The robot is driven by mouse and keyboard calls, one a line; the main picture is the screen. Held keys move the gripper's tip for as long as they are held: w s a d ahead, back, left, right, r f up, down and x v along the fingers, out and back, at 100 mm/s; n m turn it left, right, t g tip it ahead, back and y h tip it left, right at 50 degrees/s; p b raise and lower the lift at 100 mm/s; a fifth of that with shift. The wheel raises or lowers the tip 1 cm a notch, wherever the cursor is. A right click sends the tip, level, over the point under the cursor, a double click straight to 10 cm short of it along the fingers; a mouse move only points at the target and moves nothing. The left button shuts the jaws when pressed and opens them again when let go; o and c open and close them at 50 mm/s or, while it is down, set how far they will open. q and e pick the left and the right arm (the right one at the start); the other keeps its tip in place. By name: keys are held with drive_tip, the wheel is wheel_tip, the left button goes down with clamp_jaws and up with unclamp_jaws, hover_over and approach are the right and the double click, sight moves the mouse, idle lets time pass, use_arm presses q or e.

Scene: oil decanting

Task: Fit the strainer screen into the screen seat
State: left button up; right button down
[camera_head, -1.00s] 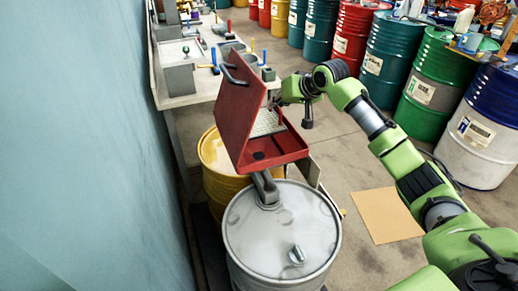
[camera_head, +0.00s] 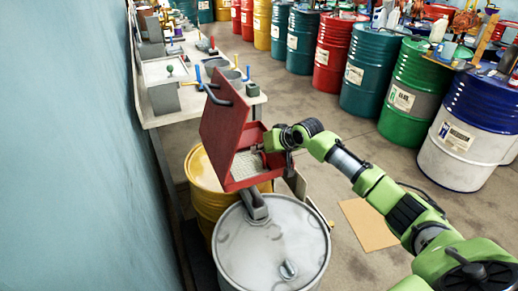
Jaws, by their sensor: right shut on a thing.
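A red box (camera_head: 224,125) with its lid raised stands above the drums, open toward the right. A pale perforated strainer screen (camera_head: 246,164) shows inside its lower tray. The screen seat is not clearly visible; I cannot tell whether the screen rests in it. My right gripper (camera_head: 268,148) is at the right side of the open box, shut on what appears to be the screen's edge; the fingertips are mostly hidden by the box and wrist. My left gripper is not in view.
A grey-white drum (camera_head: 272,248) stands in front of the box, and a yellow drum (camera_head: 207,190) is beneath it. A workbench (camera_head: 185,107) with tools runs along the left wall. Several coloured drums line the back right. A tan sheet (camera_head: 368,224) lies on open floor.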

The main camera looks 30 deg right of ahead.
drive_tip(key=c, duration=2.4)
unclamp_jaws()
drive_tip(key=shift+c, duration=0.2)
drive_tip(key=shift+s+r, duration=0.1)
drive_tip(key=b+v, duration=0.1)
drive_tip(key=v, duration=1.1)
